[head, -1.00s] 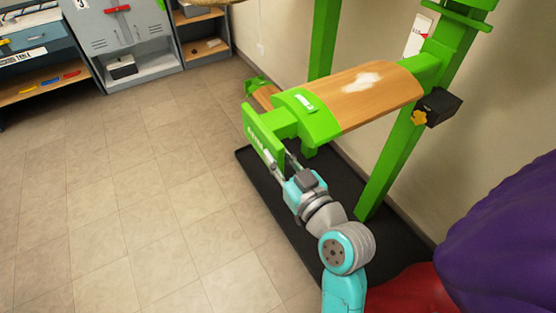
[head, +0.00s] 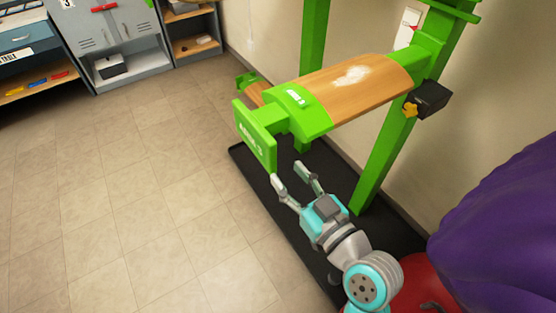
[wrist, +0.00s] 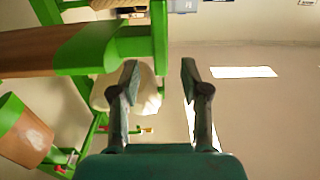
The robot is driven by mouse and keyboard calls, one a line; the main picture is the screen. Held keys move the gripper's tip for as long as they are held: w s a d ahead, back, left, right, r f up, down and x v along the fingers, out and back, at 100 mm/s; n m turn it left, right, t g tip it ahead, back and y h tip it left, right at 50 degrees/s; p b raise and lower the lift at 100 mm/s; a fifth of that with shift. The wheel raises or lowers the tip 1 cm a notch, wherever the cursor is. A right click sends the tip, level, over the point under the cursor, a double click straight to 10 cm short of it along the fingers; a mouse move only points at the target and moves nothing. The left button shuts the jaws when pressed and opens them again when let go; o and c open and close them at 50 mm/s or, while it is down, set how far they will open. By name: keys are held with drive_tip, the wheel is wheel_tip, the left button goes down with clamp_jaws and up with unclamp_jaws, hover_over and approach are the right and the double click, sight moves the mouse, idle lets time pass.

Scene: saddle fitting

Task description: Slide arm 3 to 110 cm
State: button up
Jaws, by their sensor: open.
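Arm 3 is a wooden saddle arm (head: 362,88) with a green end cap and a green front plate (head: 255,135) lettered as arm 3. It juts from the green upright (head: 384,150), with a black block and yellow knob (head: 411,109) at the joint. My gripper (head: 293,172) is open and empty, just below and in front of the front plate, apart from it. In the wrist view my open fingers (wrist: 158,82) point past the arm's green end (wrist: 135,43), which lies to their left. No height scale is readable.
A lower wooden arm (wrist: 22,128) shows in the wrist view. A black mat (head: 250,165) lies under the stand. A purple bulky thing (head: 505,225) and a red one stand at right. Grey lockers (head: 110,40) stand at the back left. The tiled floor at left is clear.

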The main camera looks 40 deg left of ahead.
drive_tip(key=shift+v, duration=2.15)
drive_tip(key=d+f+m+t+h, duration=0.5)
drive_tip(key=d+f+m, duration=0.1)
drive_tip(key=d+f, duration=0.4)
drive_tip(key=s+d+f+m+t+h, duration=0.1)
drive_tip(key=s+d+f+m+h, duration=0.25)
drive_tip(key=d, duration=0.35)
drive_tip(key=s+d+f+m+t+h, duration=0.1)
drive_tip(key=s+d+f+m+h, duration=0.1)
drive_tip(key=s+d+f+h, duration=0.4)
drive_tip(key=s+d+r+m+h, duration=0.1)
drive_tip(key=s+d, duration=0.3)
drive_tip(key=s, duration=0.4)
drive_tip(key=s+d+r+m+t+h, duration=0.1)
drive_tip(key=s+d+r, duration=0.1)
drive_tip(key=s+d, duration=0.3)
drive_tip(key=shift+d+v, duration=0.3)
drive_tip(key=shift+v, duration=1.25)
drive_tip(key=shift+f, duration=0.2)
